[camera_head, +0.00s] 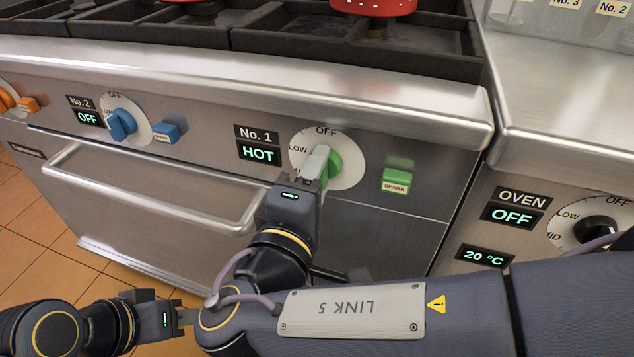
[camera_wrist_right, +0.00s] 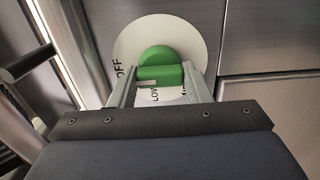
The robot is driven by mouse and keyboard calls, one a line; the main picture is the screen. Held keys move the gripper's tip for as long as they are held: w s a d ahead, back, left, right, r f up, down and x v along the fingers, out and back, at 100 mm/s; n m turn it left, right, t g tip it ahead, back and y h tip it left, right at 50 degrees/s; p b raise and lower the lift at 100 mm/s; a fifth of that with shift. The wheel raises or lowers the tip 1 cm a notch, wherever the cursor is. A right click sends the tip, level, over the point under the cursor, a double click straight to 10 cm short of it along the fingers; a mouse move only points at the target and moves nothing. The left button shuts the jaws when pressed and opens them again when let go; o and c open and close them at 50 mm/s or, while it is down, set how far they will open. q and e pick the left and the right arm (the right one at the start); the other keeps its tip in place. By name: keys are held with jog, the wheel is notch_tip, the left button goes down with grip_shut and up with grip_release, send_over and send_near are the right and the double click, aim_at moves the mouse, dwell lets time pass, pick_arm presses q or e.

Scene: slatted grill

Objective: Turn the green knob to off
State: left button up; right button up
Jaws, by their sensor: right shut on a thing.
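The green knob (camera_head: 334,163) sits on a white dial (camera_head: 347,144) marked OFF at the top and LOW at the left, on the stove's front panel. The display (camera_head: 258,153) beside it, under the No. 1 label, reads HOT. My right gripper (camera_head: 318,160) is at the knob with its fingers shut on it. In the right wrist view the green knob (camera_wrist_right: 160,66) shows between the two fingertips of my right gripper (camera_wrist_right: 160,78). My left gripper (camera_head: 188,317) is low at the left, away from the panel; its fingers are partly hidden behind my right arm.
A green SPARK button (camera_head: 397,178) is right of the dial. A blue knob (camera_head: 122,124) with a display reading OFF is at the left. An oven handle (camera_head: 150,195) runs below the panel. A black oven knob (camera_head: 594,228) is at the right.

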dwell(0.4)
jog(key=o, duration=1)
jog(key=p+v, duration=0.1)
jog(key=v, duration=0.7)
jog(key=shift+p, duration=0.4)
